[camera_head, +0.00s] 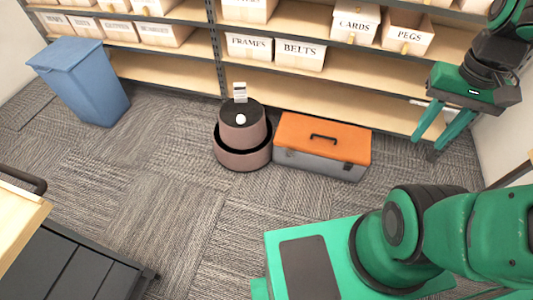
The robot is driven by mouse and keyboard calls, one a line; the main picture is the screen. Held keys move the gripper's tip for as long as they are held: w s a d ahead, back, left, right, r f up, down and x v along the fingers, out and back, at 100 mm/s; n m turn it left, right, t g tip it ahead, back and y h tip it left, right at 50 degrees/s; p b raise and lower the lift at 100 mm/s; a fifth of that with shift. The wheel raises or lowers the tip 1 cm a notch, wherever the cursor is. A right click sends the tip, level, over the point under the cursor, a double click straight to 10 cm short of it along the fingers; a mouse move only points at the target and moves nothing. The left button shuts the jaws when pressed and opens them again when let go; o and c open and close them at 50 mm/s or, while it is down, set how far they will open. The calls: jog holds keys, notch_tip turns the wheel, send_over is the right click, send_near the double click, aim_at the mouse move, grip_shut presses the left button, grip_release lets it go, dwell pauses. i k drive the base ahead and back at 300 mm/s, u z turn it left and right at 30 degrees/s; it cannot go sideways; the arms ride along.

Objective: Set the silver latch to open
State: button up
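A toolbox with an orange lid (318,133) and a grey body (315,165) stands on the carpet, right of centre. Its lid is down and has a dark handle (323,137) on top. Small latch-like fittings show at the front under the lid edge, one toward the left (289,153) and one toward the right (347,166). They are too small to tell which is silver or how each is set. My gripper (427,146) is at the upper right, above and to the right of the toolbox, apart from it. Its two green fingers are spread, with nothing between them.
A round brownish machine (243,155) with a small card on top stands close to the toolbox's left. Shelves with labelled boxes (300,55) line the back. A blue bin (82,80) stands at the left, a dark cart (75,268) at lower left. Carpet before the toolbox is clear.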

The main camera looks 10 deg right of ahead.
aim_at(290, 154)
jog(key=u, duration=0.3)
jog(key=i, duration=1)
jog(key=z, duration=0.05)
